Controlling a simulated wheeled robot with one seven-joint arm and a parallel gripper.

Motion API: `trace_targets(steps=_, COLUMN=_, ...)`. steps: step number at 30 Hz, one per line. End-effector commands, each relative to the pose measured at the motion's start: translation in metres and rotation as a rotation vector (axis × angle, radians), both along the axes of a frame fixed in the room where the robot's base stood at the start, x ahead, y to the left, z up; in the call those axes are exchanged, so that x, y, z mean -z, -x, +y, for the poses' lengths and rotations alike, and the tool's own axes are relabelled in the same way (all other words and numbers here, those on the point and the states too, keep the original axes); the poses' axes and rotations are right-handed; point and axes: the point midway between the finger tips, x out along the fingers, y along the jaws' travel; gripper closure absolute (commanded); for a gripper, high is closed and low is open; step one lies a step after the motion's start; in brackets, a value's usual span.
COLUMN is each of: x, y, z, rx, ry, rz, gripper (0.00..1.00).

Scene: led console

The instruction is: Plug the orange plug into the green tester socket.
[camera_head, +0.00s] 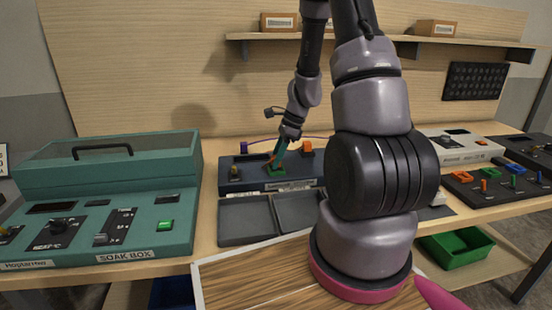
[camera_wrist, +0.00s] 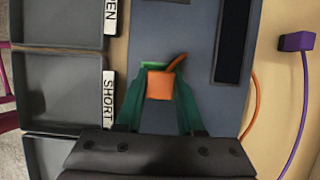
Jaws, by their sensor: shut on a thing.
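My gripper (camera_head: 275,163) is over the dark blue tester (camera_head: 235,185), pointing down. In the wrist view its two teal fingers (camera_wrist: 160,90) are closed on the orange plug (camera_wrist: 160,84), one on each side. A short piece of orange cable leaves the plug at its upper right. The green socket (camera_head: 276,171) is on the tester's top, right under the fingers. A thin green edge of the socket (camera_wrist: 154,65) shows just beyond the plug in the wrist view. The plug covers the rest, so I cannot tell whether it is in the socket or just above.
A teal soak box (camera_head: 185,225) stands left.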

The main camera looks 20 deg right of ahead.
Motion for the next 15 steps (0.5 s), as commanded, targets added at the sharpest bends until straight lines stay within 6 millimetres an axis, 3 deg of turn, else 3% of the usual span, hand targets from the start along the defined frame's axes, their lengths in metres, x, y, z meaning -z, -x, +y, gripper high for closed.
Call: trace_targets(steps=15, x=0.0047, y=0.0000, z=0.0000, rx=0.002, ry=0.000, rz=0.001, gripper=1.00)
